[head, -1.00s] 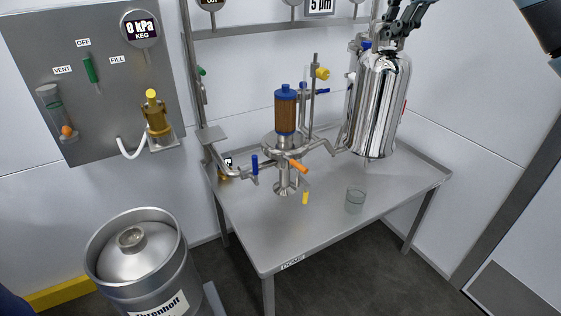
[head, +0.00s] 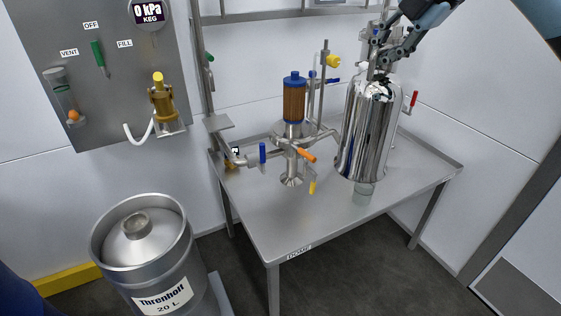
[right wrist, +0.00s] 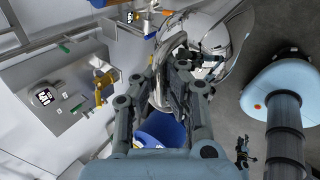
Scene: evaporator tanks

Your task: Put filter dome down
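The filter dome (head: 364,130) is a tall shiny steel cylinder. It hangs upright over the right half of the steel table (head: 265,215). My right gripper (head: 382,62) is shut on the top of the dome; the right wrist view also shows its fingers (right wrist: 178,85) around a curved metal part there. The brown filter cartridge (head: 294,102) with blue ends stands uncovered on its steel base, left of the dome. A "DOME" label (head: 299,252) is on the table's front edge.
Valves with blue (head: 263,153) and orange (head: 307,155) handles surround the filter base. A keg (head: 145,255) stands at front left. The table's front middle is clear.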

